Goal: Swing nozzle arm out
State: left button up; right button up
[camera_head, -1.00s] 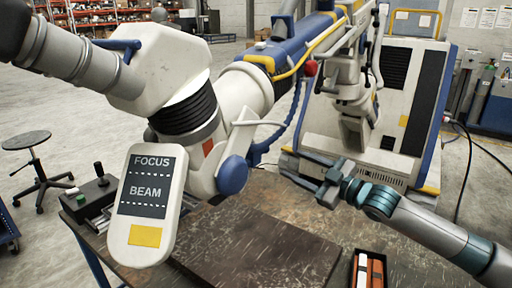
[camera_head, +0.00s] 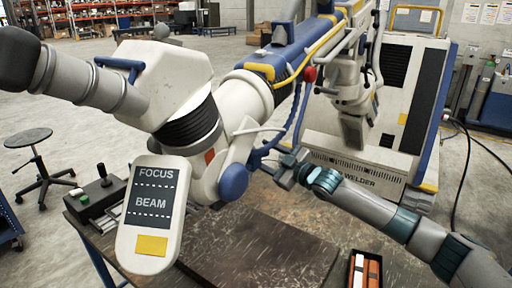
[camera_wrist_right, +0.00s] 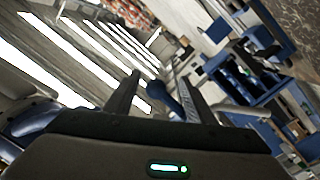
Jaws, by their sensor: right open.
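The white and blue microscope head (camera_head: 185,110) fills the left and centre of the head view, with a FOCUS/BEAM panel (camera_head: 150,205) below. A thin pale bent rod (camera_head: 258,129) and a blue knob (camera_head: 233,182) show at its lower right; I cannot tell which part is the nozzle arm. My right gripper (camera_head: 284,168) is just right of the blue parts there. In the right wrist view the gripper (camera_wrist_right: 158,95) is open, with a slim blue part (camera_wrist_right: 184,98) between or beyond its fingers; contact is unclear. My left gripper is not in view.
A dark plate (camera_head: 260,250) lies on the worn bench. An open box (camera_head: 365,270) with orange and white items stands at the front right. A welder cabinet (camera_head: 410,90) is behind my right arm. A control box with a joystick (camera_head: 103,180) is at left.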

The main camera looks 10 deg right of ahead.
jog(key=shift+p+x, duration=0.3)
jog(key=shift+x, duration=1.45)
grip_shut()
